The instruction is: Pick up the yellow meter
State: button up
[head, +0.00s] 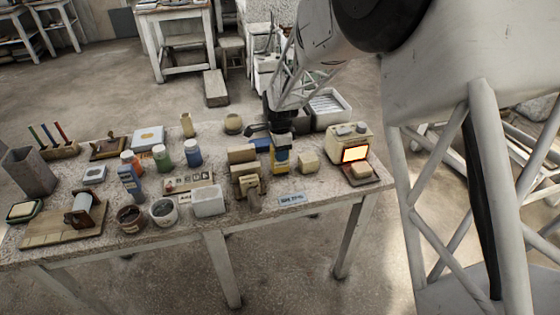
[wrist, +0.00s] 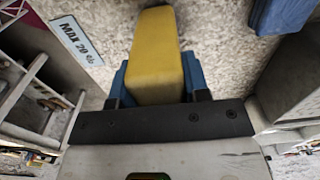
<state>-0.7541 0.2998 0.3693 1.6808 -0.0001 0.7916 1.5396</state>
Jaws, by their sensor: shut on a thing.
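The yellow meter (wrist: 156,50) is a yellow block with rounded edges, held between the blue finger pads of my gripper (wrist: 157,82) in the wrist view. My gripper is shut on it from both sides.
The table (head: 325,200) is crowded. A beige block (head: 308,163) and a beige device with a glowing screen (head: 349,142) stand to the right. A tan machine (head: 247,182) is close on the left. A "MAX 20" label (head: 291,199) lies in front, with bare table around it.

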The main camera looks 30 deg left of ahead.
jog(key=shift+r, duration=0.15)
jog(key=shift+r, duration=0.85)
jog(key=shift+s+d+r, duration=0.15)
jog(key=shift+r, duration=0.75)
jog(key=s+d+r, duration=0.1)
jog(key=s+d, duration=0.9)
jog(key=s, duration=0.1)
jog(key=shift+s+d+r, duration=0.15)
jog(key=shift+s+d, duration=0.1)
jog(key=shift+w, duration=0.15)
jog(key=w+d+r, duration=0.3)
jog(key=w+d, duration=0.4)
jog(key=w, duration=0.5)
jog(key=w+d+r, duration=0.3)
jog(key=w+d, duration=0.4)
jog(key=w, duration=0.5)
jog(key=shift+w+d, duration=0.15)
jog(key=shift+d, duration=0.2)
jog(key=shift+f, duration=0.3)
